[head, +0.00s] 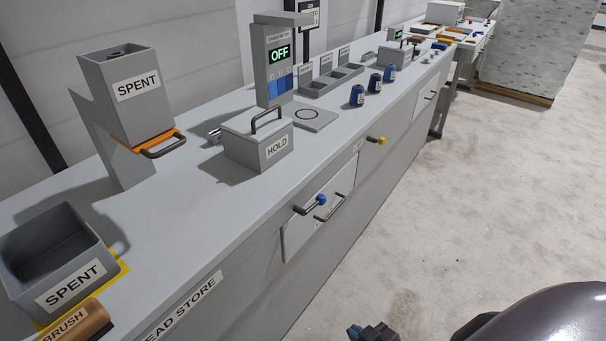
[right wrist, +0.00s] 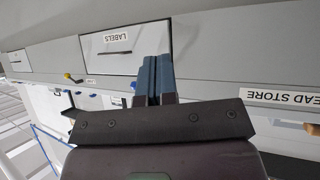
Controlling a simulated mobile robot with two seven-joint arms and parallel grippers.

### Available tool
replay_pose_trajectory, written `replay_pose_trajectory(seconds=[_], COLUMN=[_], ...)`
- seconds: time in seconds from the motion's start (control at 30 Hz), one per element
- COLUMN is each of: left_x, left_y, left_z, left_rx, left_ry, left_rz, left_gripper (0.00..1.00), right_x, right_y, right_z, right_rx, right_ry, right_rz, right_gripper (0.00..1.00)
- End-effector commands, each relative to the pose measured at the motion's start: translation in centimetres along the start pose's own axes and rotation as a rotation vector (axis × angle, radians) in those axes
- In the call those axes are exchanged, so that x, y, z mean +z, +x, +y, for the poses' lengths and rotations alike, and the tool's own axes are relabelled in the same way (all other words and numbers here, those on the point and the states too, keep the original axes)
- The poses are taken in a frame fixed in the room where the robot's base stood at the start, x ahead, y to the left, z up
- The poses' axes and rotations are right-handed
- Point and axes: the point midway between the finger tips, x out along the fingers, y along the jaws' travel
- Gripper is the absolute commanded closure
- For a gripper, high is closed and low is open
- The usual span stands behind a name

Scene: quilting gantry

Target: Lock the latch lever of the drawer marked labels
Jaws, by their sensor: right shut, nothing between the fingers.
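The drawer marked labels (head: 296,240) is a pale front panel in the side of the long grey bench, with a dark bar handle (head: 331,208). It looks closed. Its latch lever (head: 309,205) is a dark arm with a blue knob, near the panel's top edge. In the right wrist view the drawer (right wrist: 90,60) shows upside down with its LABELS tag, and the blue knob (right wrist: 133,86) peeks out beside my fingers, which hide the rest of the lever. My right gripper (head: 372,332) is shut and empty, low in the head view; its fingers (right wrist: 153,70) overlap the drawer's edge in the wrist view. My left gripper is not in view.
A yellow-knobbed lever (head: 380,140) sits farther along the bench front. On the bench top stand a HOLD box (head: 258,150), SPENT bins (head: 72,283) and several blue spools (head: 357,95). The floor (head: 470,200) beside the bench is clear.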

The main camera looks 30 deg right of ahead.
Motion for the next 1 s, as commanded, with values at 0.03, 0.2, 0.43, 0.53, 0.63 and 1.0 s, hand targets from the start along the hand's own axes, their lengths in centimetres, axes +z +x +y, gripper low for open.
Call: replay_pose_trajectory(seconds=[0.03, 0.2, 0.43, 0.53, 0.63, 1.0], left_x=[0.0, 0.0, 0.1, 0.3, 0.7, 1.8], left_y=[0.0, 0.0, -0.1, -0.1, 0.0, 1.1], left_z=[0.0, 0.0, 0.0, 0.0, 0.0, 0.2], left_rx=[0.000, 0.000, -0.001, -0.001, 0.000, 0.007], left_ry=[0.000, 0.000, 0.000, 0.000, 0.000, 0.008], left_rz=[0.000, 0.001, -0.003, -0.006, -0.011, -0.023], left_gripper=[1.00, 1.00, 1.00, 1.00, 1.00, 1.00], right_x=[-0.1, 0.1, 1.0, 0.3, -1.6, -18.1], right_y=[0.1, 0.0, -0.6, -0.1, 1.0, 5.9], right_z=[0.0, 0.0, 0.1, 0.2, 0.8, 0.5], right_rx=[0.000, 0.000, 0.003, 0.002, 0.001, 0.049], right_ry=[0.000, 0.000, 0.003, -0.026, -0.142, -1.248], right_rz=[0.003, -0.001, -0.021, 0.001, 0.073, 0.804], right_gripper=[1.00, 1.00, 1.00, 1.00, 1.00, 1.00])
